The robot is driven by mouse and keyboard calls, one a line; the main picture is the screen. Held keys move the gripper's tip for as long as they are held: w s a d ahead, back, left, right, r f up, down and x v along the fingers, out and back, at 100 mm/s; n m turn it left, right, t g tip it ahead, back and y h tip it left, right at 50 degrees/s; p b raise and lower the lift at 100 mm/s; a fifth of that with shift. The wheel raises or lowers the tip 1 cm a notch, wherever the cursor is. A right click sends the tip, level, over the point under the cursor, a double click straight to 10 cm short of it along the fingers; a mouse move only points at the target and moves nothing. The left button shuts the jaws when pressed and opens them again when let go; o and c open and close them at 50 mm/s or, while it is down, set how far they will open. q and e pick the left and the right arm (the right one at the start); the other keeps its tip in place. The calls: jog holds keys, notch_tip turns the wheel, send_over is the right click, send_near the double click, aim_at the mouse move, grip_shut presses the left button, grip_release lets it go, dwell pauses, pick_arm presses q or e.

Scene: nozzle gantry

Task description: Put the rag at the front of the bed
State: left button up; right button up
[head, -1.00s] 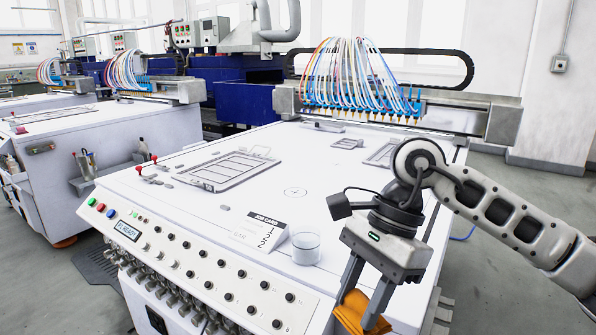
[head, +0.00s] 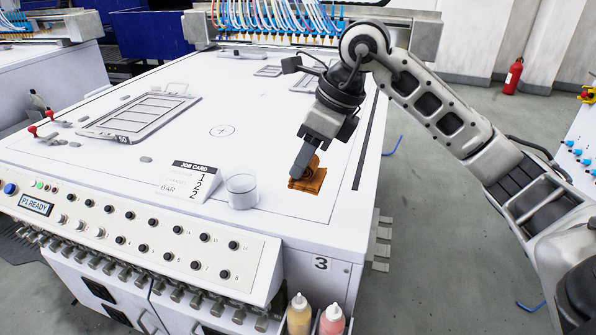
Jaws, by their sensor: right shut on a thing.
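The rag (head: 308,182) is orange-brown and folded. It is at the front right of the white bed (head: 270,95), to the right of a clear cup (head: 241,191). My right gripper (head: 304,168) points down at the rag and is shut on it. The rag's lower edge appears to touch the bed top, though the gripper hides part of it. My left gripper is not in view.
A job card (head: 188,181) stands left of the cup. A framed plate (head: 140,116) lies on the bed's left part. A nozzle gantry (head: 285,18) spans the back. Two bottles (head: 316,318) stand below the front edge. The bed's middle is largely clear.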

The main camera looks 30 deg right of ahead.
jog(key=w+f, duration=0.1)
jog(key=w+d+f, duration=0.1)
jog(key=f, duration=0.1)
jog(key=w+d+f, duration=0.1)
jog(key=f, duration=0.1)
jog(key=shift+w+f, duration=0.15)
jog(key=shift+w, duration=0.15)
jog(key=f, duration=0.3)
jog(key=shift+w+d+f, duration=0.15)
jog(key=shift+w+d, duration=0.05)
jog(key=shift+w, duration=0.05)
jog(key=shift+f, duration=0.2)
jog(key=o, duration=1.1)
jog(key=shift+o, duration=0.2)
